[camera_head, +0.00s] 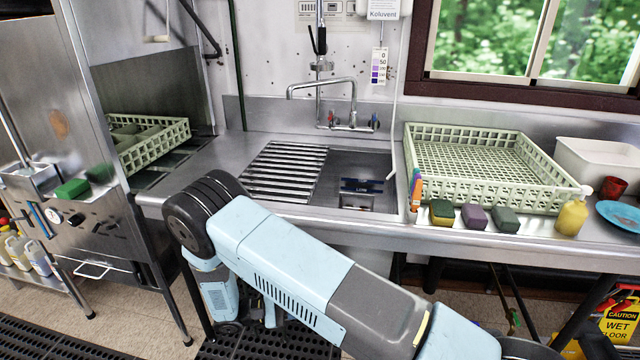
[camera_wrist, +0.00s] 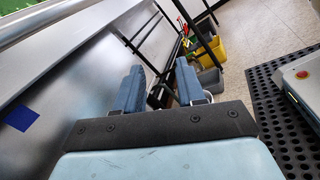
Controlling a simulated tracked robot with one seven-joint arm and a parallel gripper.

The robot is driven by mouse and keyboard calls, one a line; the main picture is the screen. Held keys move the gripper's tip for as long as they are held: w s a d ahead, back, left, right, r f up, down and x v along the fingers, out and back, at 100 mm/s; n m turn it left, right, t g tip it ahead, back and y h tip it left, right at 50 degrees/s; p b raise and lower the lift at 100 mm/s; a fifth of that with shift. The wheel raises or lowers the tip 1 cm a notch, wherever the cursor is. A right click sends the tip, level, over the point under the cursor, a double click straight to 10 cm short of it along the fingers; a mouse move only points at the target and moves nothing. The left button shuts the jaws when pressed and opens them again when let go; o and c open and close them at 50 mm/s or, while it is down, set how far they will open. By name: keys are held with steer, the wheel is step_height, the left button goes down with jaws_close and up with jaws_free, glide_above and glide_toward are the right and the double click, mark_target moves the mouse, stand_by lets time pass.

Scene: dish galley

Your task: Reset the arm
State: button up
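My arm (camera_head: 300,265) stretches across the lower middle of the head view, in front of the sink counter, and runs out of the picture at the bottom right. My gripper is outside the head view. In the wrist view my gripper (camera_wrist: 160,90) shows two blue fingers standing apart with a clear gap between them. Nothing is held between them. Beyond the fingers are the floor and some bins, and a metal surface lies to the left.
The counter holds a green dish rack (camera_head: 480,190), several sponges (camera_head: 474,217), a yellow bottle (camera_head: 571,214) and a blue plate (camera_head: 620,215). A faucet (camera_head: 345,125) rises behind the sink. A wet floor sign (camera_head: 618,325) stands at lower right. Black mats (camera_wrist: 295,130) cover some floor.

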steer(key=w+d+r+m+g+y, duration=0.1)
steer(key=d+r+m+g+y, duration=0.45)
steer(key=r, duration=0.95)
steer(key=w+d+r+m+y, duration=0.1)
steer(key=d+r+m+y, duration=0.1)
steer(key=d+r+y, duration=1)
steer(key=s+d+r+m+t, duration=0.3)
steer(key=s+d+r+t, duration=0.1)
steer(key=s+r, duration=0.4)
steer(key=s+d+r+m+t+y, duration=0.1)
steer(key=s+d+r+m+t, duration=0.2)
steer(key=s+d+r, duration=0.3)
steer(key=shift+s+d+r+t, duration=0.3)
steer(key=shift+s+r+t, duration=0.55)
steer(key=shift+s+r, duration=1.6)
steer(key=shift+w+r, duration=0.65)
steer(key=shift+w, duration=0.15)
